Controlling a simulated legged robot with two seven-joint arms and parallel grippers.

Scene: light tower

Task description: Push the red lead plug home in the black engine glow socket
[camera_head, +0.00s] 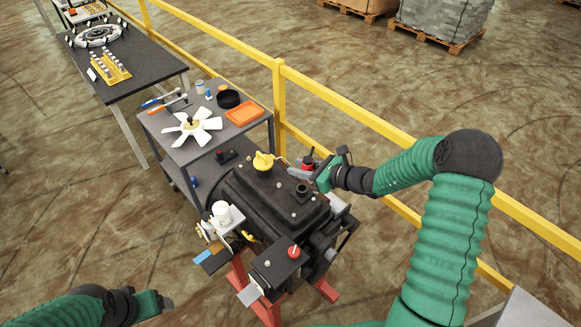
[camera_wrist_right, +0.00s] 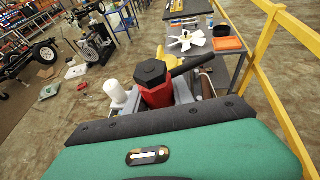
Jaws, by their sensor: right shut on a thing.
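The red lead plug (camera_head: 307,163) is at the far right side of the dark engine (camera_head: 265,200). My right gripper (camera_head: 323,177) is shut on it. In the right wrist view the plug (camera_wrist_right: 156,95) stands just beyond the gripper's black pads, with a black hexagonal cap and a dark lead running off to the upper right.
A grey cart (camera_head: 160,125) behind the engine holds a white fan (camera_head: 192,128) and an orange tray (camera_head: 244,113). A yellow railing (camera_head: 340,92) runs close behind my right arm. A red-topped black box (camera_head: 283,268) sits at the engine's near end.

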